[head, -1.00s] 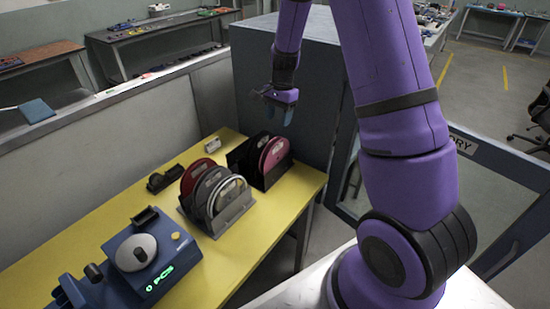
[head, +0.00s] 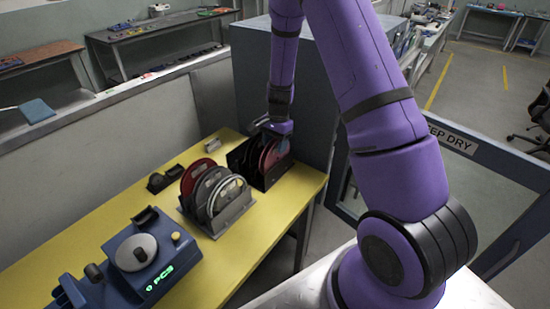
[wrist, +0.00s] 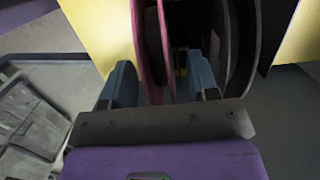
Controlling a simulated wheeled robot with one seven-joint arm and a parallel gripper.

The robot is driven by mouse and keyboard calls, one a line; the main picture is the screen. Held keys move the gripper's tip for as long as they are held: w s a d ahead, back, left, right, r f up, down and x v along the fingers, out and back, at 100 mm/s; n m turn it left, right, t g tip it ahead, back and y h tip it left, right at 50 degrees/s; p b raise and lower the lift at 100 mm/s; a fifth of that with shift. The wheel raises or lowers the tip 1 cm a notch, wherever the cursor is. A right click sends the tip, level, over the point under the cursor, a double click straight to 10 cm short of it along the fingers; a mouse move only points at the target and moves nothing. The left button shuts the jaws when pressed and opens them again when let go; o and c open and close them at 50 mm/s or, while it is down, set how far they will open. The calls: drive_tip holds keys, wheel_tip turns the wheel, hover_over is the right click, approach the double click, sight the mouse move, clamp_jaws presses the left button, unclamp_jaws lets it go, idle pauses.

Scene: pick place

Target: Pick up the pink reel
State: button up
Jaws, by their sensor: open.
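The pink reel (head: 267,157) stands upright in the far dark rack (head: 272,183) on the yellow table, partly hidden by my gripper (head: 279,138). My gripper points down at the reel's top. In the wrist view, my gripper (wrist: 160,77) is open, with one blue finger on each side of the pink reel (wrist: 151,45). The reel's rim runs between the fingers, closer to the left one. I cannot tell whether either finger touches it.
Dark reels (wrist: 225,45) stand close to the right finger in the wrist view. A nearer rack (head: 233,217) holds several red, dark and grey reels. A blue counting machine (head: 140,258) sits at the table's near end. A tall grey cabinet (head: 325,75) stands behind the far rack.

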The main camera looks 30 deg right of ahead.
drive_tip(key=shift+f, duration=0.55)
drive_tip(key=shift+c, duration=0.4)
drive_tip(key=shift+a, duration=0.1)
clamp_jaws()
drive_tip(key=shift+r, duration=0.1)
wheel_tip(320, 180, up, 10)
drive_tip(key=shift+f, duration=0.15)
drive_tip(key=shift+s, duration=0.15)
